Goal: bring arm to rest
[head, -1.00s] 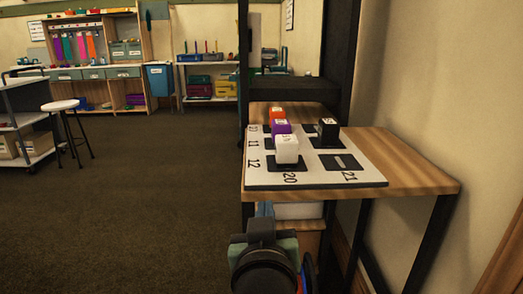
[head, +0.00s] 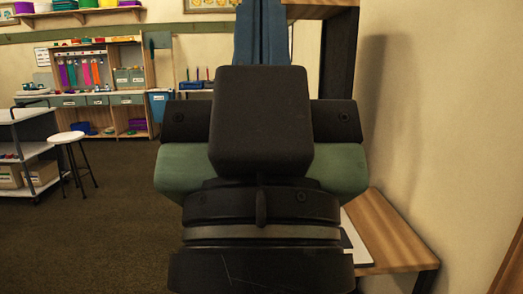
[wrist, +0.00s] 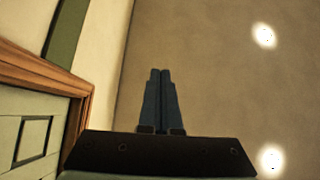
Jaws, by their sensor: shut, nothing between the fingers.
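My gripper (head: 262,35) is raised upright in front of the head camera, with its blue fingers pointing up at the top of the picture. In the wrist view the two fingers (wrist: 160,75) lie side by side, shut and empty. My wrist hides most of the wooden table (head: 393,238). Only a sliver of the white board (head: 354,250) on it shows, and its blocks are hidden.
A plain wall (head: 440,110) stands close on the right.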

